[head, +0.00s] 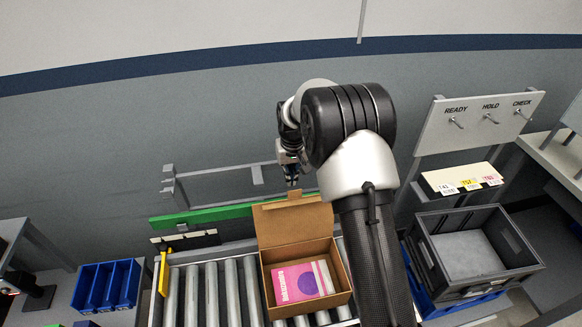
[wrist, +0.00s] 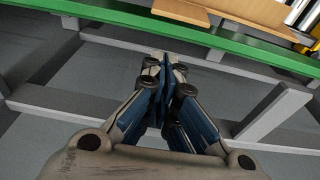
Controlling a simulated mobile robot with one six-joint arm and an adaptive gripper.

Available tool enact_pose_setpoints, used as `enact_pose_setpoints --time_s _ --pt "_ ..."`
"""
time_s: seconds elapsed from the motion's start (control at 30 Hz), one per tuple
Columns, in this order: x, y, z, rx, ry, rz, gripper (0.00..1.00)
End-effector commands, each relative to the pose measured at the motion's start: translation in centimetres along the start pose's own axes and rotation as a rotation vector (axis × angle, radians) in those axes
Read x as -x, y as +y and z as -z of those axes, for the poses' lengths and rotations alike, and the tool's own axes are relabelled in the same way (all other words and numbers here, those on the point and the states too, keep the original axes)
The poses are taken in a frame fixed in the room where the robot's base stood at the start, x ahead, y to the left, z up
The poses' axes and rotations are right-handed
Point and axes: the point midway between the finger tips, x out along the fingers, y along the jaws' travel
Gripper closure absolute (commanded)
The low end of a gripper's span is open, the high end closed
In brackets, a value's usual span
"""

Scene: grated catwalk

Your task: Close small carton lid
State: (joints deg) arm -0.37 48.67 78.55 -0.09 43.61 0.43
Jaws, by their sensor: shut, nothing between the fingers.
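The small carton (head: 343,279) is a brown cardboard box on the roller conveyor in the head view. Its lid (head: 292,222) stands up open at the back edge, with a small tab on top. A pink and purple box (head: 296,285) lies inside. My gripper (head: 292,181) is just above and behind the lid's top edge, pointing down. In the wrist view my gripper (wrist: 165,65) has its fingers together with nothing between them. Brown cardboard, apparently the lid (wrist: 225,15), shows at the top of the wrist view. I cannot tell whether the fingers touch it.
A green rail (head: 200,216) runs behind the rollers (head: 212,290). Grey frame bars (wrist: 60,105) lie below my gripper in the wrist view. A blue divided bin (head: 105,286) is at left. A grey crate (head: 472,255) and a hook board (head: 480,120) are at right.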

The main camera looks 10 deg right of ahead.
Motion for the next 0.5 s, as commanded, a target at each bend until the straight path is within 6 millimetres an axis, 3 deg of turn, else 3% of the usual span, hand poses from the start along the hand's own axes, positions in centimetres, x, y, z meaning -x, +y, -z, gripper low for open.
enact_pose_setpoints --time_s 0.2,0.5 --pt "1.4 0.0 -2.6 0.000 0.002 0.000 1.00" --pt "1.8 0.0 -3.5 0.000 0.002 0.000 1.00"
